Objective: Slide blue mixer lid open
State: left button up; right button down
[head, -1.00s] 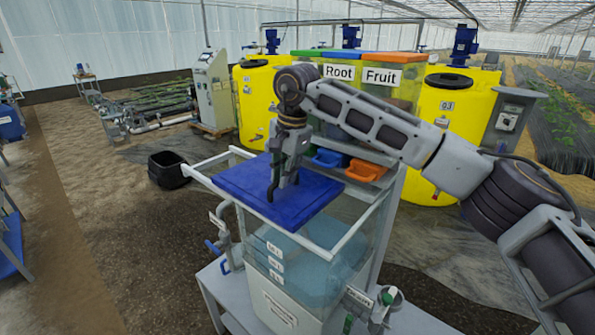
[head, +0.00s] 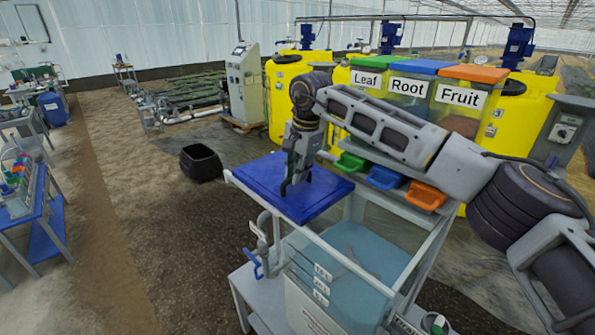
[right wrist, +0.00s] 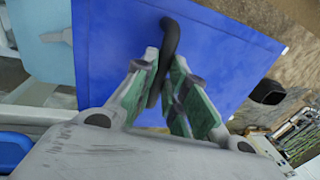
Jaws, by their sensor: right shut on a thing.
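The blue mixer lid (head: 308,205) is a flat square panel on the top rails of the clear mixer tank (head: 350,262). It sits at the far left end of the rails, and much of the tank's top shows open, with bluish liquid inside. My right gripper (head: 288,187) is over the lid. In the right wrist view, the gripper (right wrist: 165,88) is shut on the dark curved handle (right wrist: 170,38) of the lid (right wrist: 230,50). My left gripper is not in view.
Green, blue and orange scoop bins (head: 385,177) and the Leaf, Root and Fruit bins (head: 408,88) stand behind the tank. A black tub (head: 200,162) sits on the ground at left. A blue-shelved bench (head: 48,240) stands at far left. The ground between is clear.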

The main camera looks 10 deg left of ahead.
jog(key=shift+w+a, duration=0.1)
jog(key=shift+a, duration=0.05)
jog(key=c, duration=1.5)
grip_release()
jog(key=shift+o, duration=0.2)
notch_tip(320, 180, up, 12)
jog(key=s+d, duration=0.1)
jog(key=d, duration=0.1)
jog(key=shift+s, duration=0.2)
jog(key=shift+a+f, duration=0.1)
jog(key=shift+f, duration=0.05)
